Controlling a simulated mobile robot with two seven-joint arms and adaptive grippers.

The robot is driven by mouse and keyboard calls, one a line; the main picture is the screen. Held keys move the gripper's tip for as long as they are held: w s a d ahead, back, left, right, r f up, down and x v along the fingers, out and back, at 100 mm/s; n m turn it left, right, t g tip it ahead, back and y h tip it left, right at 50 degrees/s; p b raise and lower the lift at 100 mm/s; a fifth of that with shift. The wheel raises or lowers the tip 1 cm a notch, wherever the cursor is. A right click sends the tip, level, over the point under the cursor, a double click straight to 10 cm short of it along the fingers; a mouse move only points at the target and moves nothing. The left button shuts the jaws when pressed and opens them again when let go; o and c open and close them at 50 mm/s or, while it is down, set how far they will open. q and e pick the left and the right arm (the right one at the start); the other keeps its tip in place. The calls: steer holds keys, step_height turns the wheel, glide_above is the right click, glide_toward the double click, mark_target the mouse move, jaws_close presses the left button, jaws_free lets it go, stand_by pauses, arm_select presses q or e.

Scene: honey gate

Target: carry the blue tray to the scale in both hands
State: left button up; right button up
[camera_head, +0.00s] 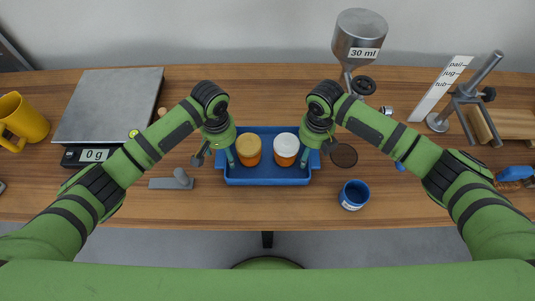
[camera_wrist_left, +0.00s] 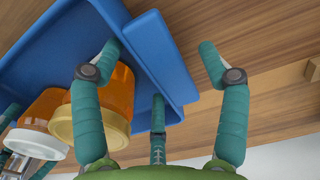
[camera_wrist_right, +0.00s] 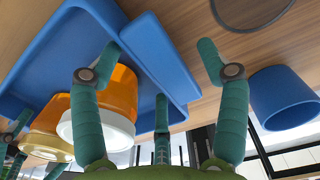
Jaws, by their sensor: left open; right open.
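The blue tray (camera_head: 268,180) lies on the wooden table in the middle of the head view. It holds an amber jar with a gold lid (camera_head: 248,147) and one with a white lid (camera_head: 286,147). My left gripper (camera_head: 216,155) is open at the tray's left end; in the left wrist view its fingers are spread on either side of the end flange (camera_wrist_left: 158,55). My right gripper (camera_head: 317,153) is open likewise around the right end flange (camera_wrist_right: 158,55). I cannot tell whether any finger touches the tray. The scale (camera_head: 118,100) stands at left, bare, reading 0 g.
A yellow mug (camera_head: 22,118) stands left of the scale. A grey tool (camera_head: 172,182) lies between scale and tray. A blue cup (camera_head: 354,194) and dark disc (camera_head: 344,155) are right of the tray. A funnel (camera_head: 359,36) marked 30 ml stands behind; a metal stand (camera_head: 466,97) is far right.

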arm_select(q)
steer(key=shift+f, duration=0.3)
arm_select(e)
steer(key=shift+f, duration=0.3)
arm_select(q)
jaws_close()
arm_select(e)
jaws_close()
arm_select(q)
steer(key=shift+r, duration=0.2)
arm_select(e)
steer(key=shift+r, duration=0.15)
